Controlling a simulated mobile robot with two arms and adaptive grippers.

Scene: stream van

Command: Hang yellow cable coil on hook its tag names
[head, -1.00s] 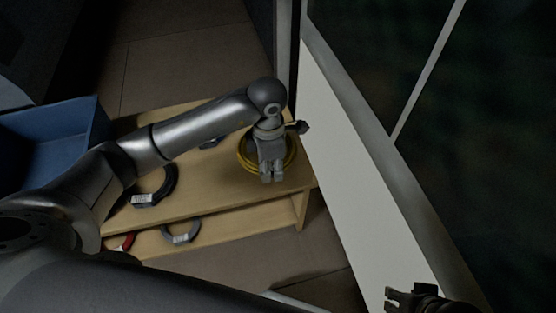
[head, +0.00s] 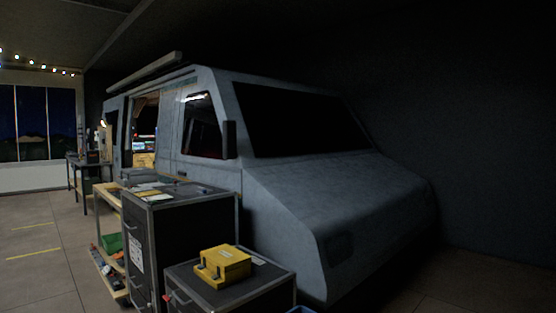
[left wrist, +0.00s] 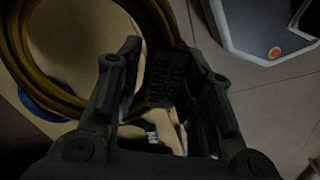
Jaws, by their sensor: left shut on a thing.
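The yellow cable coil (left wrist: 28,78) fills the upper left of the left wrist view as a dark yellow ring. A dark tag (left wrist: 163,80) sits beside it between my fingers. Its lettering is sideways and appears to read "MAINS" with a length in metres below, perhaps 25 m. My left gripper (left wrist: 166,58) is shut on the coil at its tag. The head view shows neither of my grippers nor the coil. I see no hooks in either view.
In the head view a grey van (head: 330,200) stands in the middle. Dark cabinets (head: 185,225) stand before it, one bearing a yellow case (head: 223,265). A wooden shelf (head: 108,197) and workbench (head: 88,162) are further left. Floor at left is clear. A blue curved thing (left wrist: 32,98) shows below the coil.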

